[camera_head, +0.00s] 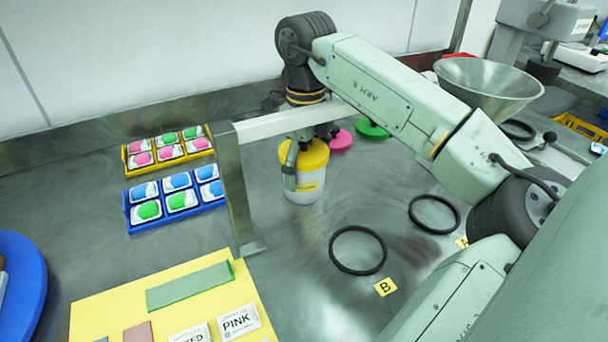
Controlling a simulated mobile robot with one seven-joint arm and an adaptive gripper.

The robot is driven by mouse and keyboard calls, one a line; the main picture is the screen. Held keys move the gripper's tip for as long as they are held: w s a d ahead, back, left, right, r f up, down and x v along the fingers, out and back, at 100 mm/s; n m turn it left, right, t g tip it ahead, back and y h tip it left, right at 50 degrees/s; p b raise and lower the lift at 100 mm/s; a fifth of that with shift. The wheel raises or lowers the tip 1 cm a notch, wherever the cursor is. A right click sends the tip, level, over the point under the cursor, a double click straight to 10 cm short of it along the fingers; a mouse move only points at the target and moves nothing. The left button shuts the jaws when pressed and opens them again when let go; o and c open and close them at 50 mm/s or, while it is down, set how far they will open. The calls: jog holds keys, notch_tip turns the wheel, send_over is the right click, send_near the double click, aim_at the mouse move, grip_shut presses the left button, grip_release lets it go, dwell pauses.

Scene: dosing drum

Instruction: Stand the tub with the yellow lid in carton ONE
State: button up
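The tub with the yellow lid (311,187) is upright near the middle of the steel bench, just right of a metal frame. Its body is whitish with a yellow label. My gripper (298,168) points down at the tub from above, partly hidden by the frame's crossbar. One grey-green finger lies across the front left of the lid and upper body. The other finger is hidden, so I cannot tell whether the grip is closed. I cannot tell whether the tub's base touches the bench. I see no carton marked ONE.
The metal frame (238,195) stands close left of the tub. Yellow (125,160) and blue (127,208) trays of pods lie further left. Pink (340,140) and green (372,129) round items lie behind. A black ring (333,252) lies by label B (385,287). A metal funnel (490,85) is back right.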

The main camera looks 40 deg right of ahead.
jog(key=c, duration=0.8)
